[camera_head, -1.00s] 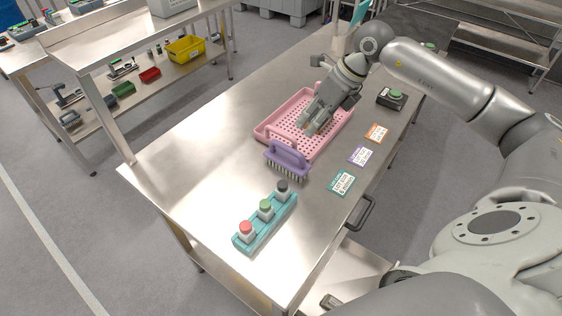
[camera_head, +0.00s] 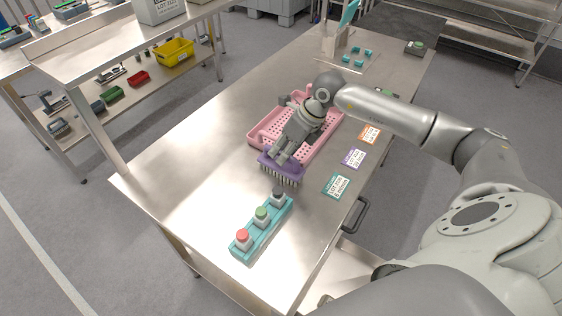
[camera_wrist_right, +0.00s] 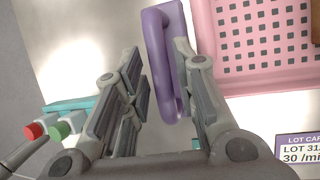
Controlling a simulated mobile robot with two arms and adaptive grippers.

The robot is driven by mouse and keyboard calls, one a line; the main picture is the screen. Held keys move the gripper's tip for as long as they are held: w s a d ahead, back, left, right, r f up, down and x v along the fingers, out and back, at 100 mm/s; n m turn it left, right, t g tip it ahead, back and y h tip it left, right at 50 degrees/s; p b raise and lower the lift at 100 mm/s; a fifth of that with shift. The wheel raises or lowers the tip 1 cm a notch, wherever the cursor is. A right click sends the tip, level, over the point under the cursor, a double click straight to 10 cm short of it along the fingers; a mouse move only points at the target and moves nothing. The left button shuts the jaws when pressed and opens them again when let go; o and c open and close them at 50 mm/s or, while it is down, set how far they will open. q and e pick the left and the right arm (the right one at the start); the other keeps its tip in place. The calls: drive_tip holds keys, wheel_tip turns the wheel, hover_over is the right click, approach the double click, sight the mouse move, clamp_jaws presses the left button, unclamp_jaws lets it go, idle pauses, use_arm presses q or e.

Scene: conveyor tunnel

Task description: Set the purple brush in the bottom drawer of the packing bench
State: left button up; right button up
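The purple brush (camera_head: 284,172) stands bristles down on the packing bench (camera_head: 195,160), at the near end of the pink tray. My right gripper (camera_head: 281,154) is low over it and hides much of its handle. In the right wrist view, the purple handle (camera_wrist_right: 165,62) lies between the two spread fingers (camera_wrist_right: 165,95), nearer the right-hand one, with a gap on the left. A black pull handle (camera_head: 357,215) sits on the bench's right side; I cannot tell which drawer it belongs to. My left gripper is not in view.
The pink perforated tray (camera_head: 257,137) is just behind the brush. A teal rack (camera_head: 262,230) with red, green and dark-capped items stands in front. Orange, purple and teal cards (camera_head: 336,185) lie along the right edge. The bench's left part is bare.

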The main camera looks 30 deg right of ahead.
drive_tip(key=shift+x, duration=0.9)
drive_tip(key=shift+c, duration=0.2)
clamp_jaws()
drive_tip(key=shift+r, duration=0.15)
